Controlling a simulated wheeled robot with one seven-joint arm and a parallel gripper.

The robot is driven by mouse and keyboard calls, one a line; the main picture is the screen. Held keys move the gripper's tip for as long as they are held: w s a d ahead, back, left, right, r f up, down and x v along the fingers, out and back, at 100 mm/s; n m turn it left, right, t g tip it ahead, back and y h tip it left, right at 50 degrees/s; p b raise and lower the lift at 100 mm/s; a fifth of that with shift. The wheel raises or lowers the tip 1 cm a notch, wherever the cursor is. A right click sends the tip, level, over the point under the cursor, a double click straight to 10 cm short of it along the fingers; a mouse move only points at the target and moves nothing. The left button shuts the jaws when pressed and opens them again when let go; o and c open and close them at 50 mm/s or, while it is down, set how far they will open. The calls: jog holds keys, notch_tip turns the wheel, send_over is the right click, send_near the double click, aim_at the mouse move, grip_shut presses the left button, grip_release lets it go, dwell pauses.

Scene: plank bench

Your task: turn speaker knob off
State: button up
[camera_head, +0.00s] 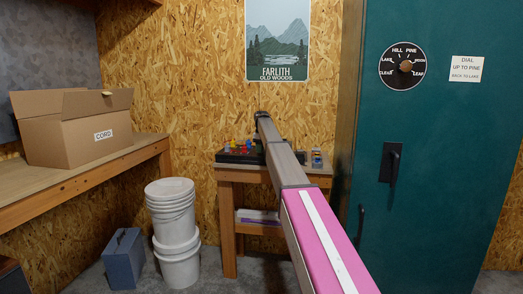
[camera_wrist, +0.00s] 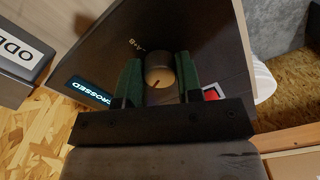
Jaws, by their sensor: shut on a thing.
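The knob (camera_wrist: 160,72) is a round grey-brown cap with a dark pointer line on its face, set on a dark panel (camera_wrist: 110,60). In the wrist view the pointer line leans toward the lower left. My gripper (camera_wrist: 160,78) has its two green fingers on either side of the knob, closed on it. Small light lettering sits on the panel just above the knob. In the head view my arm reaches to the small bench at the back; my fingers and the knob cannot be made out there.
Beside the knob are a lit "CROSSED" display (camera_wrist: 91,91) and a red switch (camera_wrist: 211,94). Small colored items stand on the bench (camera_head: 232,172). A teal cabinet (camera_head: 440,190) with a dial stands right; white buckets (camera_head: 175,225) and a "CORD" box (camera_head: 85,135) are left.

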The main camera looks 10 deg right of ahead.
jog(key=n, duration=0.4)
jog(key=shift+n, duration=0.3)
jog(key=n, duration=0.4)
jog(key=shift+n, duration=0.4)
jog(key=o, duration=0.9)
jog(key=shift+o, duration=0.2)
notch_tip(320, 180, up, 11)
jog(key=shift+f, duration=0.1)
